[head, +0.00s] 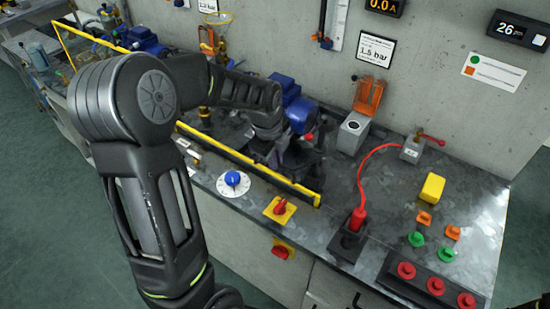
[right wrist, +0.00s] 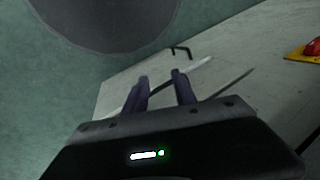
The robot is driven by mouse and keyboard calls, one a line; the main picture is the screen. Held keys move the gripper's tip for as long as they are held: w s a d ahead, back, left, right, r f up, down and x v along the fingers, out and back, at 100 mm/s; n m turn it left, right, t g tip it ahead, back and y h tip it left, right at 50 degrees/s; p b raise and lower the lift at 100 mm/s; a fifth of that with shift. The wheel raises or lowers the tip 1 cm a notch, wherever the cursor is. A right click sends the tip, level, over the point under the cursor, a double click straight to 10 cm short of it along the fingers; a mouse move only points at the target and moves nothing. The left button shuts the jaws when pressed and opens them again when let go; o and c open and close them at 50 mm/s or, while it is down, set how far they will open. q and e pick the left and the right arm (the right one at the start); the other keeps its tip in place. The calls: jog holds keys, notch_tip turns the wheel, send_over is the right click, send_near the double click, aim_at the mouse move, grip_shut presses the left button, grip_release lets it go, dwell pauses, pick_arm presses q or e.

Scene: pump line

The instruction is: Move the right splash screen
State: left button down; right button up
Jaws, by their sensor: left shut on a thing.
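The right splash screen (head: 248,162) shows as a yellow-edged strip along the front of the bench, ending at a yellow corner in front of the blue pump. My left arm reaches over it from the left. My left gripper (head: 299,166) is shut at the screen's right end, low behind the yellow edge; its fingertips are dark and partly hidden. Another yellow-edged splash screen (head: 88,36) stands farther left. My right gripper (right wrist: 163,86) is open and empty in the right wrist view, in front of the cabinet fronts (right wrist: 232,72), away from the screen.
Blue pumps (head: 300,115) stand behind the screen. A blue-knobbed dial (head: 233,182) and a red-yellow switch (head: 279,208) lie close in front. A red cable (head: 366,178) runs from a socket on the right. A yellow block (head: 432,187) and several buttons (head: 436,286) fill the right end.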

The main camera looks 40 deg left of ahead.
aim_at(276, 174)
pick_arm(q)
notch_tip(276, 174, down, 4)
jog(key=b, duration=0.3)
jog(key=shift+f, duration=0.25)
jog(key=shift+s+r, duration=0.1)
jog(key=c, duration=1.5)
grip_release()
jog(key=shift+s+r+b, duration=0.1)
jog(key=shift+s+r, duration=0.1)
jog(key=shift+r, duration=1.05)
jog(key=shift+s+r+b, duration=0.1)
jog(key=shift+s+r, duration=0.15)
jog(key=shift+r, duration=1.05)
jog(key=shift+s+r+b, duration=0.1)
jog(key=shift+s+r, duration=0.1)
jog(key=shift+r, duration=1.05)
